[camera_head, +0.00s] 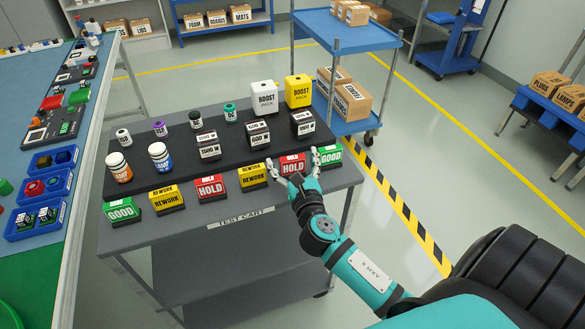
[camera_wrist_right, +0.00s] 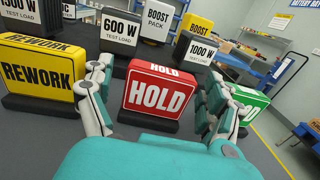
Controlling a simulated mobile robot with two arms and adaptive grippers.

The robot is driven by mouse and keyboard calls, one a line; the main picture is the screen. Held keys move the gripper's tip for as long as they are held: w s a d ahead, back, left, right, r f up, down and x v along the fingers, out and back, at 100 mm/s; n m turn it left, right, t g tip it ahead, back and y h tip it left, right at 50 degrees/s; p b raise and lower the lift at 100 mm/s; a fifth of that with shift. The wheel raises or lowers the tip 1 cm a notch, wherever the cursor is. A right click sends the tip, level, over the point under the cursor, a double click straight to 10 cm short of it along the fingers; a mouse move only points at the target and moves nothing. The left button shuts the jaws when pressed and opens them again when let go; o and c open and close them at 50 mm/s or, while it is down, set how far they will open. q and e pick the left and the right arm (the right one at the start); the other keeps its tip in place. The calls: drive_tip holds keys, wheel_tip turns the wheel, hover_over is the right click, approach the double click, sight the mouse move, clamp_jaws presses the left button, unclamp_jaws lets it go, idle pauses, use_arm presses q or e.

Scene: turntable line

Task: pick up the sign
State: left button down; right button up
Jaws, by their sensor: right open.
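A row of block-shaped signs stands along the front of the test cart. A red HOLD sign (camera_head: 293,163) is second from the right; it also shows in the right wrist view (camera_wrist_right: 158,92). My right gripper (camera_head: 292,168) is open, with its fingers on either side of this sign and gaps visible in the wrist view. Another red HOLD sign (camera_head: 210,187), yellow REWORK signs (camera_head: 166,197) (camera_head: 252,176) and green GOOD signs (camera_head: 122,210) (camera_head: 328,155) share the row. My left gripper is not in view.
The dark riser (camera_head: 145,149) behind the signs bears bottles, test-load blocks and BOOST packs (camera_head: 264,97). The REWORK and GOOD signs stand close beside my fingers. A blue trolley (camera_head: 350,40) with boxes is behind the cart; a workbench (camera_head: 88,120) is at left.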

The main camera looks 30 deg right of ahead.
drive_tip(key=c, duration=1.3)
